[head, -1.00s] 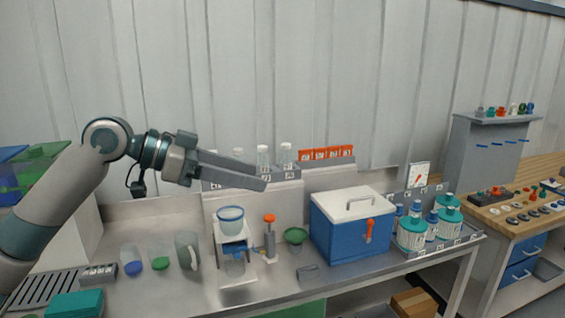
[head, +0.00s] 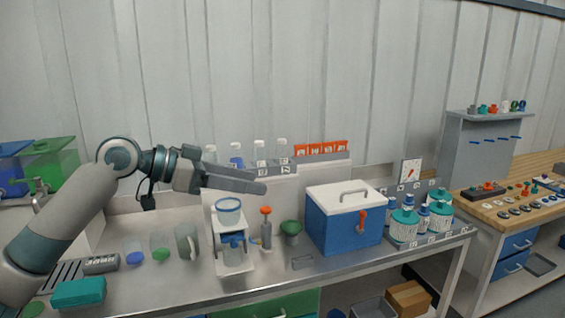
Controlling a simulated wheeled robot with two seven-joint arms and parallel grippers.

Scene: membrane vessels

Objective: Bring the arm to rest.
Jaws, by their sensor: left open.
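My left arm comes in from the left, and its gripper (head: 258,186) is raised above the steel bench. The gripper is open and empty, its long fingers pointing right. It is in front of the back shelf, above and behind the clear vessel with a blue rim (head: 229,207) on its white stand (head: 236,262). The fingers overlap in this side-on view, so the gap between them hardly shows. My right gripper is not in view.
Small bottles (head: 259,150) stand on the back shelf. A wooden-topped bench (head: 480,203) is at the right.

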